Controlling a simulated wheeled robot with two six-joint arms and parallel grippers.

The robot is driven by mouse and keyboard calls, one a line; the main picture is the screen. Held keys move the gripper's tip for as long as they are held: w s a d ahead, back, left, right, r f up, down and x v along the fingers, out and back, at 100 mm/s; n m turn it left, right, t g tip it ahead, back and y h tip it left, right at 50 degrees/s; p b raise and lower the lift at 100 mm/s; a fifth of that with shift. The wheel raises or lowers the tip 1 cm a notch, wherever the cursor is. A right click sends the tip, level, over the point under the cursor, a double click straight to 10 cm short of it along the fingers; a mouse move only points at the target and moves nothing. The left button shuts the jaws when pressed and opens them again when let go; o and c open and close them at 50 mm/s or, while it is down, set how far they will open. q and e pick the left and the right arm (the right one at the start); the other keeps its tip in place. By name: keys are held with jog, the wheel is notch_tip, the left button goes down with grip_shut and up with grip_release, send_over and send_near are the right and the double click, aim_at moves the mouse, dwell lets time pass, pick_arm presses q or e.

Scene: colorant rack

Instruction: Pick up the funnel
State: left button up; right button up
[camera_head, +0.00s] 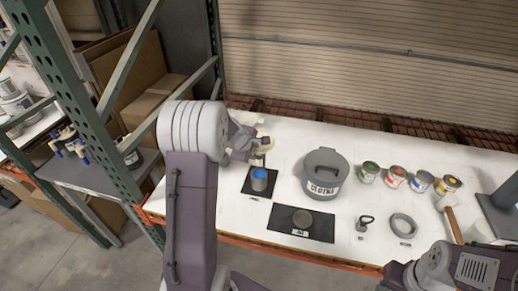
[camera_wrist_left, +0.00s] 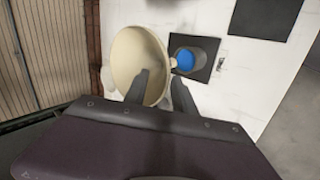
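The cream funnel (camera_wrist_left: 130,55) shows in the left wrist view as a wide bowl with a small tab on its right side. In the head view only part of the funnel (camera_head: 266,146) shows behind my left gripper (camera_head: 256,152). In the left wrist view my left gripper (camera_wrist_left: 162,78) is open, with one finger in front of the bowl and the other just right of its rim. I cannot tell whether either finger touches it. My right arm shows at the lower right of the head view; its fingers are out of sight.
A can with blue colorant (camera_head: 259,179) stands on a dark mat close to the left gripper. A lidded grey pot (camera_head: 325,173), a dark scale mat (camera_head: 282,222), several paint cans, a grey ring (camera_head: 403,226) and a mallet (camera_head: 448,207) occupy the white table to the right.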

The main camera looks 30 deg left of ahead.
pick_arm(q)
jog(key=shift+s, duration=0.15)
jog(key=c, duration=0.5)
jog(key=shift+s+d+r, duration=0.15)
grip_shut()
